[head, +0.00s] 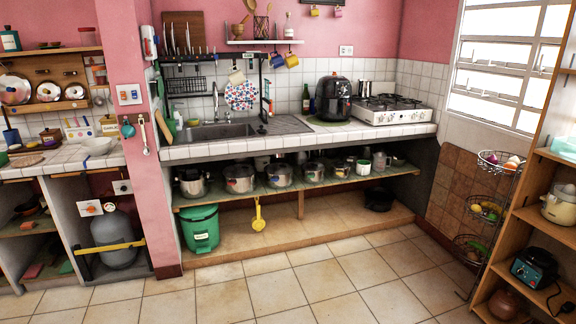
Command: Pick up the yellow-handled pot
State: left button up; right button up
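Several metal pots stand in a row on the open shelf (296,187) under the tiled counter. They include a silver pot with a dark lid (192,184) at the left end, a pot with a reddish mark (239,179) beside it, a wide silver pot (279,176) and a smaller pot (315,173). At this size I cannot tell which pot has yellow handles. Neither of my grippers is in view.
A green bucket (201,229) stands under the shelf at left. A grey gas cylinder (114,238) is left of the pink pillar (133,130). A wire basket stand (480,210) and wooden shelf unit (520,216) stand at right. The tiled floor (310,285) in front is clear.

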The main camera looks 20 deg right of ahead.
aim_at(340, 170)
jog(key=i+l+z, duration=0.75)
jog(key=i+z, duration=0.4)
jog(key=i, duration=0.15)
